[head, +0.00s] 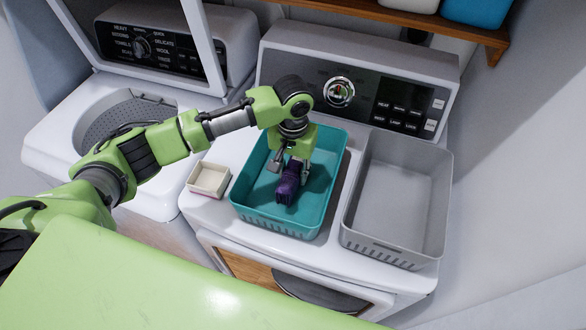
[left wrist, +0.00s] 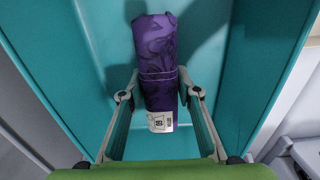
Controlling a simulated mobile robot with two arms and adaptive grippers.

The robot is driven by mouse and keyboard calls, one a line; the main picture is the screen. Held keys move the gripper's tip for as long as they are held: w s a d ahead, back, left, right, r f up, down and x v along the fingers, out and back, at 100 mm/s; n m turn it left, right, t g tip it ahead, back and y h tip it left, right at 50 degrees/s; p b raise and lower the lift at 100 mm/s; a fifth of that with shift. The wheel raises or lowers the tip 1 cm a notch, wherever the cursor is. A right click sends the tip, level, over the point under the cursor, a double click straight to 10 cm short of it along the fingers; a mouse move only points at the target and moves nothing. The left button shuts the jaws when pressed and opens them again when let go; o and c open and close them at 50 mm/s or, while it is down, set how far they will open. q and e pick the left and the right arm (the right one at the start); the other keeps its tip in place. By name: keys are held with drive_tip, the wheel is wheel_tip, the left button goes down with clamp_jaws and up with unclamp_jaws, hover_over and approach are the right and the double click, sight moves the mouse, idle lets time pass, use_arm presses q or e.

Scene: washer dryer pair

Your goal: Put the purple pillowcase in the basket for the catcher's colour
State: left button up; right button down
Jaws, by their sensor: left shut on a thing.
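The purple pillowcase (head: 287,190) is a rolled bundle with a band and a white printed label. It also shows in the left wrist view (left wrist: 157,60). My left gripper (head: 290,171) points down inside the teal basket (head: 250,212) and is shut on the pillowcase, one finger on each side. The pillowcase is within the basket walls; I cannot tell whether it touches the floor. A grey basket (head: 397,205) stands to the right and is empty. A small cream box with a pinkish lower edge (head: 209,179) sits left of the teal basket; I cannot tell if it is the catcher. My right gripper is out of view.
Both baskets stand on the white dryer top (head: 338,215), below its control panel (head: 385,105). The washer (head: 75,120) with its lid raised is at left. A wooden shelf (head: 400,15) with bins hangs above. A green surface fills the front.

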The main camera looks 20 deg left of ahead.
sight(293, 168)
use_arm(q)
drive_tip(key=o, duration=1.2)
drive_tip(key=shift+f, duration=0.1)
drive_tip(key=shift+c, duration=0.2)
wheel_tip(293, 168, up, 11)
drive_tip(key=b, duration=0.3)
drive_tip(key=shift+r, duration=0.65)
drive_tip(key=shift+f, duration=0.1)
